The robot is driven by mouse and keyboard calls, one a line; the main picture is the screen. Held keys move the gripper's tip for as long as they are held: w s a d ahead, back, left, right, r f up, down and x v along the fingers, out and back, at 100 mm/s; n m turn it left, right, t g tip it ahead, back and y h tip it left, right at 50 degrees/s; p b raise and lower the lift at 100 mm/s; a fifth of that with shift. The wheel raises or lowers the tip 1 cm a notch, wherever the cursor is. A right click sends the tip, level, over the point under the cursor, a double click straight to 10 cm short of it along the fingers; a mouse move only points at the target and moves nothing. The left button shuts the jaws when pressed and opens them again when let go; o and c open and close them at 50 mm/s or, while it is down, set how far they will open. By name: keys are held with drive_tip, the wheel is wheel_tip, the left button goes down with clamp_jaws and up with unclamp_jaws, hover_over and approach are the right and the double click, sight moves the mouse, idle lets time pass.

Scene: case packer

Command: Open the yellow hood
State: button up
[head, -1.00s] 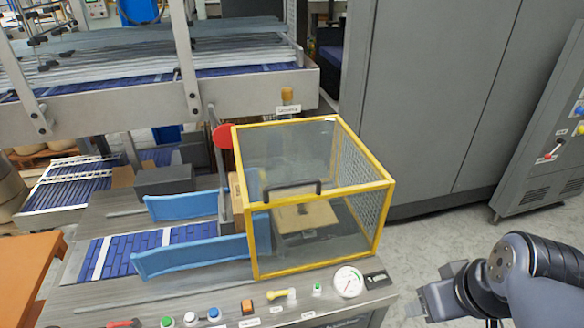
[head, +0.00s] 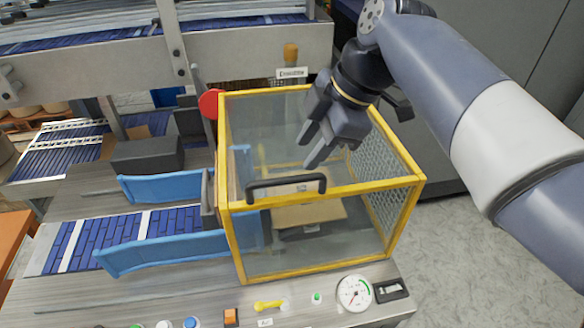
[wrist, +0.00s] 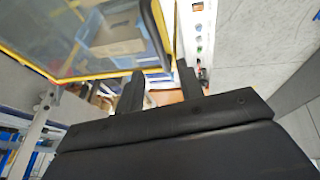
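The yellow-framed hood (head: 305,192) with clear and mesh panels is closed over a cardboard piece (head: 305,214) on the machine. A black handle (head: 287,187) runs along its front top edge. My gripper (head: 309,150) is above the hood's top, behind and a little right of the handle, fingers pointing down and to the left. The fingers are apart with nothing between them, and I see no contact with the handle. In the wrist view, the two fingers (wrist: 158,82) show a gap between them, and part of the hood (wrist: 80,78) fills the upper left.
Blue guide rails (head: 175,252) and a blue conveyor (head: 95,240) lie left of the hood. A red disc (head: 209,104) and an orange knob (head: 290,54) stand behind it. Grey cabinets stand at the right.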

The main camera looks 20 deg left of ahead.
sight(288, 179)
drive_tip(key=x, duration=0.7)
drive_tip(key=shift+w+a+f, duration=0.1)
drive_tip(key=shift+f, duration=0.3)
drive_tip(key=shift+c, duration=0.3)
clamp_jaws()
